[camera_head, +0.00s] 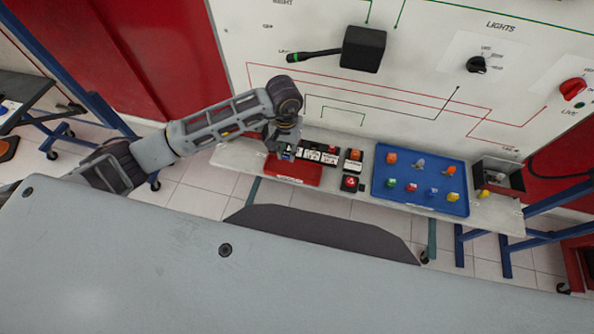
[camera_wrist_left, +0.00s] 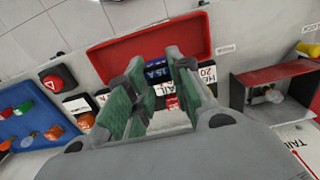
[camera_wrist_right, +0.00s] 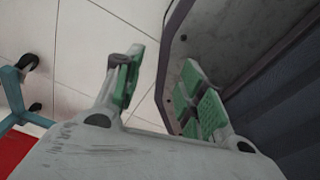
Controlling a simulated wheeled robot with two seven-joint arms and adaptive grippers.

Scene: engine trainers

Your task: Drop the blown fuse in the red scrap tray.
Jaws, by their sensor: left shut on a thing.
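The red scrap tray (camera_head: 293,172) sits at the left of the shelf and also shows in the left wrist view (camera_wrist_left: 190,38). My left gripper (camera_head: 286,148) is above the tray's back left part in the head view. It is shut on a blue fuse (camera_wrist_left: 154,75) marked 15 A, which shows between its green pads (camera_wrist_left: 152,88). The gripper hides part of the fuse, and I cannot tell its height above the tray. My right gripper (camera_wrist_right: 163,95) is open and empty, away from the shelf, with bare floor tiles beyond it.
Labelled blocks (camera_head: 330,157) stand along the tray's back edge. A red push button (camera_head: 350,183) is right of the tray. A blue tray (camera_head: 391,193) with several coloured bulbs and a grey open box (camera_head: 515,172) stand farther right. The white panel (camera_head: 300,110) rises behind.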

